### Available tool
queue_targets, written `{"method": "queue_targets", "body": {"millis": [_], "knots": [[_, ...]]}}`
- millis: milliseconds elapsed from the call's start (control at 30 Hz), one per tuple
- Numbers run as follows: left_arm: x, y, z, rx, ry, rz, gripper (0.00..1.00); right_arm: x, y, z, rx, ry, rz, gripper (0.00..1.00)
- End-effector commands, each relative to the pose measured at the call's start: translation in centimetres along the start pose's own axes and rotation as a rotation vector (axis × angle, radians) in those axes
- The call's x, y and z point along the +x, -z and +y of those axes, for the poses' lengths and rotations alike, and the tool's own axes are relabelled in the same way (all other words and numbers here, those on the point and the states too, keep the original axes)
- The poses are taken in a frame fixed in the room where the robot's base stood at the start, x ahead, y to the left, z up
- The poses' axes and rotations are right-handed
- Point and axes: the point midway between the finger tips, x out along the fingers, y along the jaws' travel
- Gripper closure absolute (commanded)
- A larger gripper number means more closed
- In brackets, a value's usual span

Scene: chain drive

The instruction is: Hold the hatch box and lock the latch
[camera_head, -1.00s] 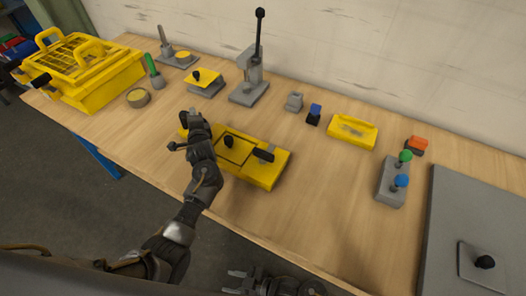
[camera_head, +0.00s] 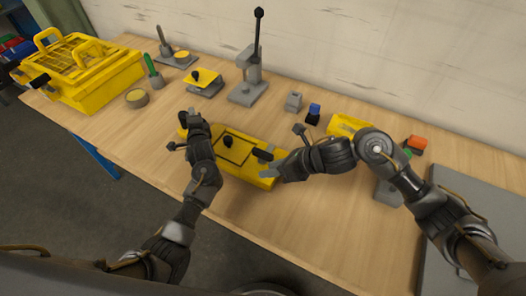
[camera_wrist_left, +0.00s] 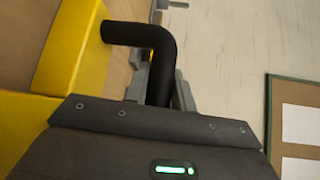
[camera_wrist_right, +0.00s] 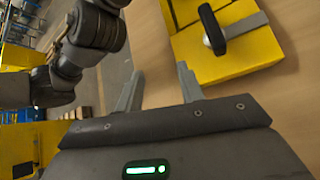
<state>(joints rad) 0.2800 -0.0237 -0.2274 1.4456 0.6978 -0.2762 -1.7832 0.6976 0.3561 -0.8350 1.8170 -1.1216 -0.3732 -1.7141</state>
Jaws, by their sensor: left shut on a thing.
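The yellow hatch box (camera_head: 232,171) lies near the table's front edge, with a square hatch lid and a small black knob (camera_head: 228,141) on top. The black latch handle (camera_head: 263,154) is at its right end and also shows in the right wrist view (camera_wrist_right: 212,29), beside a grey bar. My left gripper (camera_head: 191,124) is shut on the black bent handle (camera_wrist_left: 150,40) at the box's left end; the fingers' grip is mostly hidden. My right gripper (camera_head: 277,170) is open and empty beside the box's right end, close to the latch; its fingers (camera_wrist_right: 160,75) stand apart.
Behind the box stand a grey lever press (camera_head: 248,90), a small yellow-topped block (camera_head: 204,80) and a blue-topped part (camera_head: 313,113). A yellow tray (camera_head: 345,125) is partly behind my right arm. A yellow crate (camera_head: 90,80) sits far left. The table's front edge is near.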

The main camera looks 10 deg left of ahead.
Motion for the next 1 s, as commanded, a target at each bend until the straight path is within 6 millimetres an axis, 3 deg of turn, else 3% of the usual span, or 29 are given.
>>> {"method": "queue_targets", "body": {"millis": [100, 200, 467, 667, 1000], "knots": [[0.0, 0.0, 0.1, 0.001, -0.002, 0.001, 1.0, -2.5, -2.1, -3.2, -0.177, 0.105, 0.037, 0.62], [0.0, 0.0, 0.1, 0.001, -0.002, 0.0, 1.0, -3.9, -3.1, -4.7, -0.265, 0.156, 0.061, 0.62], [0.0, 0.0, 0.1, 0.001, -0.002, 0.0, 1.0, -4.6, -3.7, -5.5, -0.319, 0.185, 0.078, 0.62], [0.0, 0.0, 0.1, 0.001, -0.002, 0.0, 1.0, -2.5, -3.5, -5.8, -0.314, 0.18, 0.077, 0.62], [0.0, 0.0, 0.1, 0.001, -0.002, 0.001, 1.0, 4.0, -3.2, -7.0, -0.312, 0.18, 0.077, 0.62]]}}
